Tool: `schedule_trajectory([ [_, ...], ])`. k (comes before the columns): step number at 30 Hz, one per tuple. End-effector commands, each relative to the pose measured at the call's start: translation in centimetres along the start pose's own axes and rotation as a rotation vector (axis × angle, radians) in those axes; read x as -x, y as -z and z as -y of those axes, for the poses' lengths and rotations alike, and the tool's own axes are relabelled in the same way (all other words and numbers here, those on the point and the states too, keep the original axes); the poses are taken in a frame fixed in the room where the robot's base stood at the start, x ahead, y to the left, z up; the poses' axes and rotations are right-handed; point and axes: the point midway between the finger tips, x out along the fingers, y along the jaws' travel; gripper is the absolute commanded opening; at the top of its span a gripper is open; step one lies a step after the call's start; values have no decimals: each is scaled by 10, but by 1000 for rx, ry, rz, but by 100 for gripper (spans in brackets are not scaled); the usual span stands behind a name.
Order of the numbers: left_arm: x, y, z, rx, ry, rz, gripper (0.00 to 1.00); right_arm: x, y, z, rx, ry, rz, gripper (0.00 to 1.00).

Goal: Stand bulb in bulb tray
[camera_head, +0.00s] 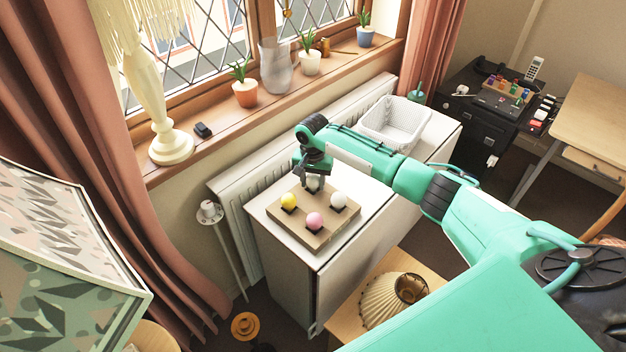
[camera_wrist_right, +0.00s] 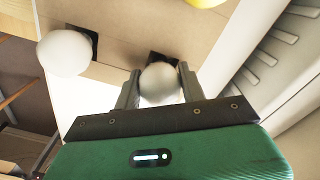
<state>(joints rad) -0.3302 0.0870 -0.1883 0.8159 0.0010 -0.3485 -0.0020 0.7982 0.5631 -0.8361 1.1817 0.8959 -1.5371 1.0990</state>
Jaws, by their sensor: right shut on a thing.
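The bulb tray (camera_head: 302,241) is a light wooden board on top of a white cabinet. A yellow bulb (camera_head: 288,200), a pink bulb (camera_head: 313,220) and a white bulb (camera_head: 338,200) stand in its dark square sockets. My right gripper (camera_head: 313,184) is over the tray's far corner, shut on a whitish bulb (camera_wrist_right: 159,82). In the right wrist view this bulb is between the two fingers, at a dark socket; I cannot tell whether it is seated. The neighbouring white bulb (camera_wrist_right: 64,53) and the yellow bulb (camera_wrist_right: 206,2) also show there. My left gripper is out of view.
A white basket (camera_head: 394,122) stands further right on the cabinet. A radiator (camera_head: 236,195) and the windowsill (camera_head: 270,105) with potted plants, a vase and a lamp lie behind. A pleated lampshade (camera_head: 393,300) is in front, below the cabinet top.

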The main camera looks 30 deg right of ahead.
Motion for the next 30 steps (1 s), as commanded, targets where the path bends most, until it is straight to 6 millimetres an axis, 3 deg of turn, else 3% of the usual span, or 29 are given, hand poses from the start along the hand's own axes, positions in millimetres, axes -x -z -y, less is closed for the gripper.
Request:
schedule_trajectory([
  [7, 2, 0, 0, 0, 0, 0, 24, -5, 0, 0, 0, 0, 0, 21],
  [8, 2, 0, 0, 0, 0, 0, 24, -5, 0, 0, 0, 0, -1, 47],
  [11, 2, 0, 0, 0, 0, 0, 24, -5, 0, 0, 0, 0, 0, 67],
  [30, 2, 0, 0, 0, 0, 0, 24, -5, 0, 0, 0, -1, 0, 67],
])
